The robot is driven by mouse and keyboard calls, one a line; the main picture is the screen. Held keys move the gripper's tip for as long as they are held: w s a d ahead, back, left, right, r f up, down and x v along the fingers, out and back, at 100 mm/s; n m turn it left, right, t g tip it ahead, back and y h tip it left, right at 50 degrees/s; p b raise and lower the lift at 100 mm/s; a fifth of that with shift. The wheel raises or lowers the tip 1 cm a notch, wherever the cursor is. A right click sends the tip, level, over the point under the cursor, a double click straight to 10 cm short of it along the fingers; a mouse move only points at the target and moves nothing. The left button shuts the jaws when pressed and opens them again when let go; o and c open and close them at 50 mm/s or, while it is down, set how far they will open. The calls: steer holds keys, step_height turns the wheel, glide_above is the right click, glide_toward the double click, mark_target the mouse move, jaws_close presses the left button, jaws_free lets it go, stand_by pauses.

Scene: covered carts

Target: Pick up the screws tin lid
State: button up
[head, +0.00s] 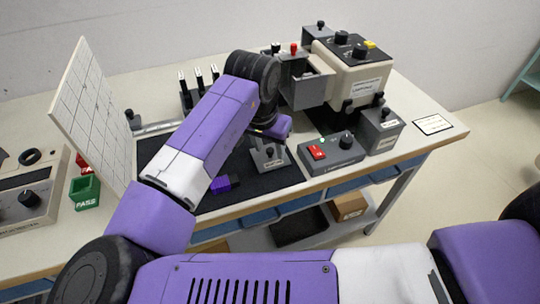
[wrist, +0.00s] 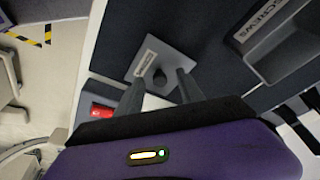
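A grey square lid with a black knob and a white label lies on the dark mat in the head view (head: 269,161). Its label is too small to read there. In the wrist view the lid (wrist: 158,57) is just beyond my fingertips, its black knob appearing between them. My gripper (wrist: 160,79) is open, with one finger on each side of the knob; I cannot tell whether they touch it. In the head view my gripper (head: 272,130) is above the lid. A grey container (wrist: 285,45) by a SCREWS label is at the wrist view's upper right.
A grey control box (head: 333,153) with a red switch stands right of the lid. Behind it are a cream machine (head: 350,75) and a grey box (head: 377,128). A white gridded panel (head: 88,105) stands at left.

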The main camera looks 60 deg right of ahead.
jaws_close()
steer(key=shift+r, duration=0.1)
